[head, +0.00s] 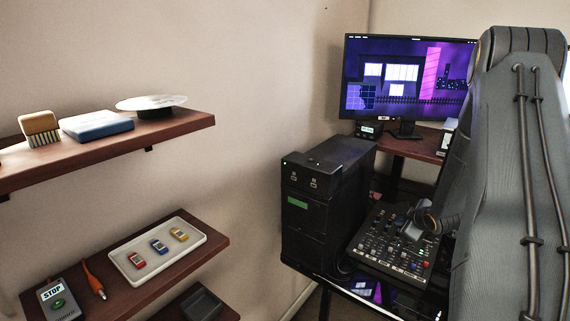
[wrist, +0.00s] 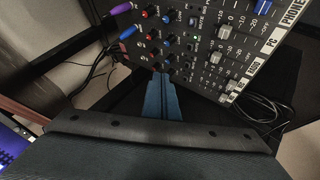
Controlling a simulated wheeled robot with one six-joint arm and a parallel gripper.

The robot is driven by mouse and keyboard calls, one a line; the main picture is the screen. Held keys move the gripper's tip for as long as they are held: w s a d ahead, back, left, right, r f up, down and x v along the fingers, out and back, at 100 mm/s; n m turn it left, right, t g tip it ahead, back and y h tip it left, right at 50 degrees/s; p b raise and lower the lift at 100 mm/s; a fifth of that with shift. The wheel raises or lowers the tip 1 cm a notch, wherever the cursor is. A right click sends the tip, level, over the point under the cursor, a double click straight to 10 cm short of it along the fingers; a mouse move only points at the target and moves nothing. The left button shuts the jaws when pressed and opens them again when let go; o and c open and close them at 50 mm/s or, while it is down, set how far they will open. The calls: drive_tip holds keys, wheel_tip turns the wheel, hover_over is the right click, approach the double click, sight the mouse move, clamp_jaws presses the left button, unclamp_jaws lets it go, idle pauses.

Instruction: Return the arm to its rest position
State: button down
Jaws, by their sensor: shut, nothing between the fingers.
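My gripper (wrist: 160,76) shows in the wrist view as two blue fingers pressed together, with nothing between them. Its tips overlap the near edge of a mixer panel (wrist: 200,45) with red and blue knobs and white-capped faders. I cannot tell whether the tips touch the panel. In the head view the mixer (head: 388,243) lies on the desk beside a black cabinet. My large grey arm link with cables fills the right side of that view and hides part of the desk; the fingers cannot be made out there.
A black cabinet (head: 325,205) stands left of the mixer, and a monitor (head: 408,78) stands behind. At left are an upper shelf (head: 180,130) and a lower shelf (head: 211,250) holding a white tray (head: 150,273). Loose cables (wrist: 262,108) lie beside the panel.

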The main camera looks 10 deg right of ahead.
drive_tip(key=s+a+r+m+g+b, duration=0.15)
drive_tip(key=a+r, duration=0.25)
drive_tip(key=a, duration=0.7)
drive_tip(key=s+a+r+m+g+y+b, duration=0.1)
drive_tip(key=s+a+r+m+g+b, duration=0.1)
drive_tip(key=s+a, duration=0.9)
drive_tip(key=s+a+r+m+g+y+b, duration=0.1)
drive_tip(key=s+a+m+g, duration=0.3)
drive_tip(key=s+a, duration=0.7)
drive_tip(key=a+r+g+b, duration=0.1)
drive_tip(key=a, duration=0.3)
drive_tip(key=shift+a, duration=0.3)
drive_tip(key=shift+r, duration=0.1)
